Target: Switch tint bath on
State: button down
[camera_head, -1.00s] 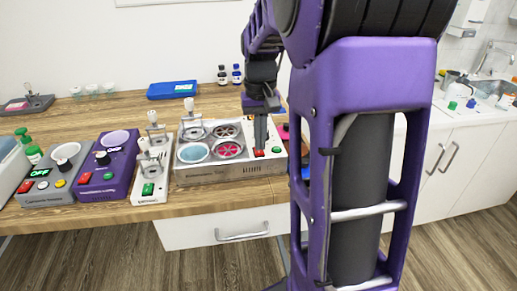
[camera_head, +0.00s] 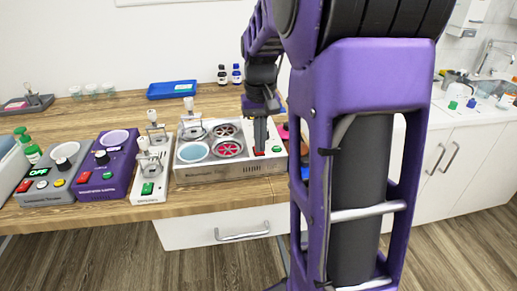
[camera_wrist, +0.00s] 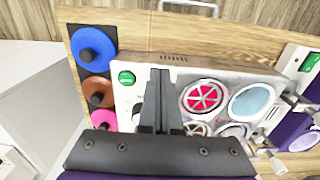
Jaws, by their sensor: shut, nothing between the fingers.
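A light-grey unit (camera_head: 232,171) with several round wells stands on the wooden bench; no label is readable, so I cannot confirm that it is the tint bath. It also shows in the wrist view (camera_wrist: 225,72). One well holds pale blue (camera_head: 194,152), another a red spoked disc (camera_head: 229,149). At its right end are a red button (camera_head: 259,153) and a green button (camera_head: 276,149); the green one also shows in the wrist view (camera_wrist: 127,78). My gripper (camera_head: 261,145) is shut and empty, pointing down at the red button. It also shows in the wrist view (camera_wrist: 159,75). Contact cannot be told.
Left of the unit stand a white clamp device (camera_head: 150,185), a purple device (camera_head: 106,178) and a grey device (camera_head: 46,185) with an OFF display. Coloured discs (camera_wrist: 93,48) lie beside the unit. A blue tray (camera_head: 171,90) and two bottles (camera_head: 230,74) are behind.

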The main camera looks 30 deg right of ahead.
aim_at(260, 156)
jog(key=shift+f, duration=0.55)
jog(key=shift+r, duration=0.1)
notch_tip(260, 156, up, 7)
jog(key=p, duration=0.5)
jog(key=shift+p, duration=0.35)
dwell(0.4)
